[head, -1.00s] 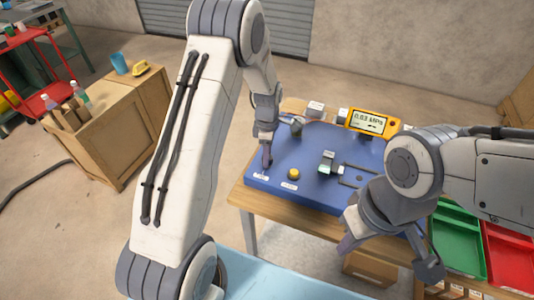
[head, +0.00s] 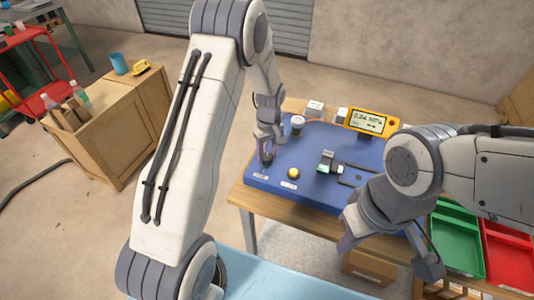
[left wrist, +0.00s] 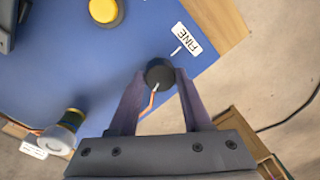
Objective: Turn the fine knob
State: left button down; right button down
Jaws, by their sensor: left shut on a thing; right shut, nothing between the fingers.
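The fine knob (left wrist: 160,72) is a small dark round knob with a pale and orange pointer line, on the blue panel (head: 315,150) beside the "FINE" label (left wrist: 187,40). In the left wrist view my left gripper (left wrist: 160,78) has its fingers closed on either side of the knob. The yellow display (head: 369,121) at the back of the panel shows a kPa reading, too small to read surely. My right gripper (head: 346,242) is shut and empty, in front of the panel.
A yellow button (head: 293,173) sits near the knob. A dark and green valve-like part (head: 327,161) and a white-topped round fitting (head: 298,123) stand on the panel. Green (head: 458,240) and red (head: 508,257) trays lie at the right.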

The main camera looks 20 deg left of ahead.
pick_arm(q)
jog(key=m, duration=0.3)
jog(key=shift+r+m, duration=0.1)
jog(key=shift+m, duration=0.3)
jog(key=m, duration=0.3)
jog(key=shift+m, duration=0.3)
jog(key=m+p, duration=0.1)
jog(key=m, duration=0.5)
jog(key=shift+t, duration=0.3)
jog(key=m, duration=0.6)
jog(key=shift+m+p, duration=0.4)
jog(key=m, duration=0.6)
jog(key=shift+c, duration=1.8)
grip_release()
jog(key=shift+a, duration=0.1)
jog(key=shift+s, duration=0.1)
